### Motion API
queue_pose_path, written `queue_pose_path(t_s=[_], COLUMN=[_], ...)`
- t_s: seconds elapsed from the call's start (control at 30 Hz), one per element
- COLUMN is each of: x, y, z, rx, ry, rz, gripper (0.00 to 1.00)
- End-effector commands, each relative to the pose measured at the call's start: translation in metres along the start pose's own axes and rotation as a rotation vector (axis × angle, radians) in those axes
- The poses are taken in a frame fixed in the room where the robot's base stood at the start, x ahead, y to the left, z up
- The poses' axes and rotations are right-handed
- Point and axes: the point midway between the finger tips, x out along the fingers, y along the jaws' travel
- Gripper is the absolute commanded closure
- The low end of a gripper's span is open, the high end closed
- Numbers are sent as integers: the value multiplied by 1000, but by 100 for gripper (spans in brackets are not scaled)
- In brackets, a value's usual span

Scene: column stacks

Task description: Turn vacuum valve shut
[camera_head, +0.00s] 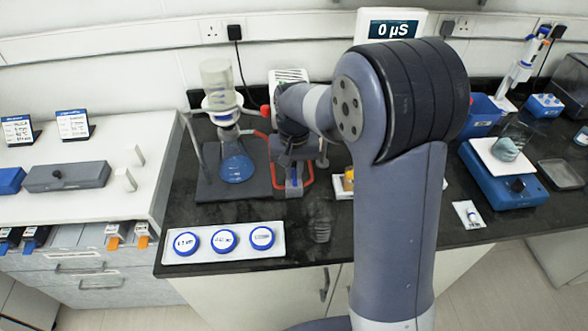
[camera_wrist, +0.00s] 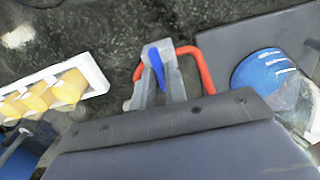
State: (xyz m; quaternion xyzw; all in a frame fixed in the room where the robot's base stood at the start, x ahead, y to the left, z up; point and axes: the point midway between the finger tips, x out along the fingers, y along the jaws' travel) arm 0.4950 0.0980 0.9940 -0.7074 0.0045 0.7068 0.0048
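The vacuum valve shows as a narrow blue handle (camera_wrist: 157,66) in the wrist view, beside a run of red tubing. It is also a small blue patch (camera_head: 294,182) in the head view. My gripper (camera_wrist: 156,52) has its two light grey fingers on either side of the blue handle, with their tips close against it. I cannot tell whether they press on it. My gripper (camera_head: 293,172) points down in the head view, and my wrist hides most of the valve body. A flask with blue liquid (camera_head: 237,167) stands to the left, under a filter funnel (camera_head: 221,102).
Red tubing (camera_head: 309,180) loops around the valve area. A white tray (camera_head: 179,257) with several blue-rimmed discs lies at the front left. A holder with yellow items (camera_wrist: 67,88) stands left in the wrist view. A blue balance (camera_head: 505,187) is at the right.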

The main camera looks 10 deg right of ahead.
Motion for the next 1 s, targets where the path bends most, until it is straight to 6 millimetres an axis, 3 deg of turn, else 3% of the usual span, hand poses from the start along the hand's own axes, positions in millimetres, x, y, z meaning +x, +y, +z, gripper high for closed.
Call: queue_pose_path(t_s=[0.23, 0.73, 1.0], x=[0, 0, 0], y=[0, 0, 0], z=[0, 0, 0], rx=[-1, -18, -204], ry=[0, -1, -1], rz=[0, 0, 0], gripper=[67, 67, 67])
